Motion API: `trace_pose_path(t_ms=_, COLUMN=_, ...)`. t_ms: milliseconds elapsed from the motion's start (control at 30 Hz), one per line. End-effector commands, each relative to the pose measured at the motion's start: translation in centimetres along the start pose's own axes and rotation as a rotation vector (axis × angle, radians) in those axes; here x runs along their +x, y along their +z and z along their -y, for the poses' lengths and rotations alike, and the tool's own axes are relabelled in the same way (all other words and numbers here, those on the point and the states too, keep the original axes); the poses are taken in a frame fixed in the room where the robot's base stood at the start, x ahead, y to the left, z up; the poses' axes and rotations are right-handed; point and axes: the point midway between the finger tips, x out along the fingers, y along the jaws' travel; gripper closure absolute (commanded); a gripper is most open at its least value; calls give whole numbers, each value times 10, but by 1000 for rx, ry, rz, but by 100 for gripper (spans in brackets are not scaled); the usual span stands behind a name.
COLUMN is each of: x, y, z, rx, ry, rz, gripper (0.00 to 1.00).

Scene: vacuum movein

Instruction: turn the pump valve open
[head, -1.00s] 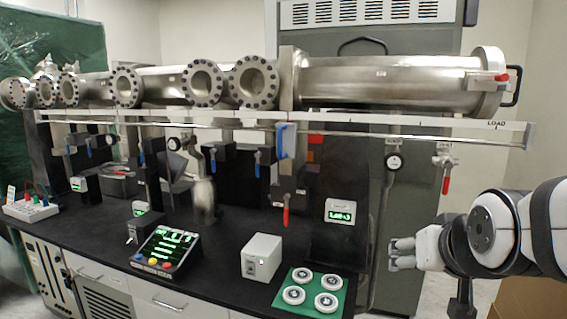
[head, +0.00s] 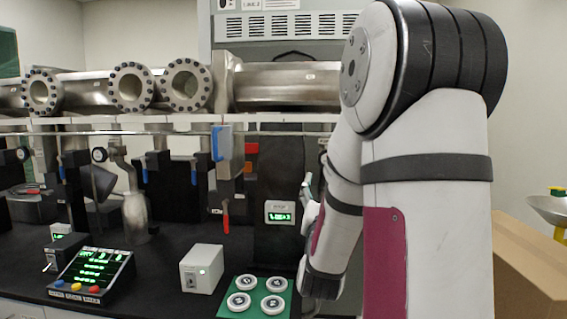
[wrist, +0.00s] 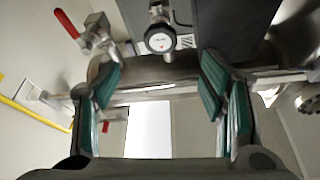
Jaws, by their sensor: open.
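Several lever valves hang under the steel tube; no label shows which one is the pump valve. In the head view one red-handled valve (head: 226,215) hangs below the rail with its lever pointing down. Blue-handled valves (head: 194,172) hang further left. In the wrist view another red-handled valve (wrist: 70,30) is at upper left, beside a round gauge (wrist: 159,38); in the head view my arm hides it. My gripper (wrist: 160,92) is open and empty, its teal fingers apart, with the red-handled valve beyond the left finger. In the head view my gripper (head: 306,188) is partly hidden by my arm.
A steel tube (head: 285,85) with flanges runs above a long rail (head: 275,128). The black bench holds a control box with green readouts (head: 92,270), a white box (head: 202,268) and a green pad with white discs (head: 239,302). A cardboard box (head: 530,265) stands at right.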

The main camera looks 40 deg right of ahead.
Motion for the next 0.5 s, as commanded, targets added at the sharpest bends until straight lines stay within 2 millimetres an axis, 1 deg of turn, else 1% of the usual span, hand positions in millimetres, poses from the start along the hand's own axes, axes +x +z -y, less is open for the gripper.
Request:
trace_pose_path(t_ms=167, x=13, y=-2, z=-2, rx=0, ry=5, rz=-12, gripper=36)
trace_pose_path(t_ms=267, x=29, y=-3, z=-3, rx=-1, ry=6, rz=-12, gripper=36)
trace_pose_path(t_ms=500, x=76, y=-4, z=-3, rx=0, ry=6, rz=-11, gripper=36)
